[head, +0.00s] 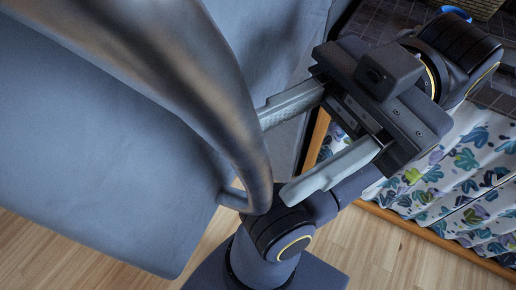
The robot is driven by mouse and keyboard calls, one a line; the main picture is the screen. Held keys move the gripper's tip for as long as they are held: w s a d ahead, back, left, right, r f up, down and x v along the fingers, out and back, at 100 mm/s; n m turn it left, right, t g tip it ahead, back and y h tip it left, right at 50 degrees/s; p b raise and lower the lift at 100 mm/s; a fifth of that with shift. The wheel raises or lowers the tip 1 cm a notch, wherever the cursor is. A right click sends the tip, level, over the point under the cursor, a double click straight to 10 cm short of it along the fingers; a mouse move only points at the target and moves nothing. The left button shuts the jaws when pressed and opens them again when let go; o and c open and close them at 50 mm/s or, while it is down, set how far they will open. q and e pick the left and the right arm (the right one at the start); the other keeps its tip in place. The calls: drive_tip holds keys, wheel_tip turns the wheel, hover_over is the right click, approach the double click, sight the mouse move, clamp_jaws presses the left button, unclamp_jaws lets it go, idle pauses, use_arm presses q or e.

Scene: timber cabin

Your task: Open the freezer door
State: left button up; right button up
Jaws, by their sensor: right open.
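The freezer door (90,150) is a large grey-blue panel filling the left of the head view. A thick, curved metal handle (215,95) runs down across it from the upper left and bends back to the door near its lower edge. My right gripper (274,157) is open beside the lower part of the handle. Its upper fingertip meets the handle's outline and its lower fingertip is just right of the handle's lower end. I cannot tell whether either finger touches it. Nothing is held. My left gripper is not in view.
A patterned leaf-print cloth (450,185) with a wooden edge lies at the right. Wooden floor (365,250) shows below. A dark tiled surface (385,20) with a blue round object (455,12) and a woven basket (480,7) is at the upper right.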

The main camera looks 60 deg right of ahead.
drive_tip(key=v, duration=0.3)
drive_tip(key=shift+s+d+r, duration=0.1)
drive_tip(key=shift+s+d, duration=0.05)
drive_tip(key=shift+s, duration=0.15)
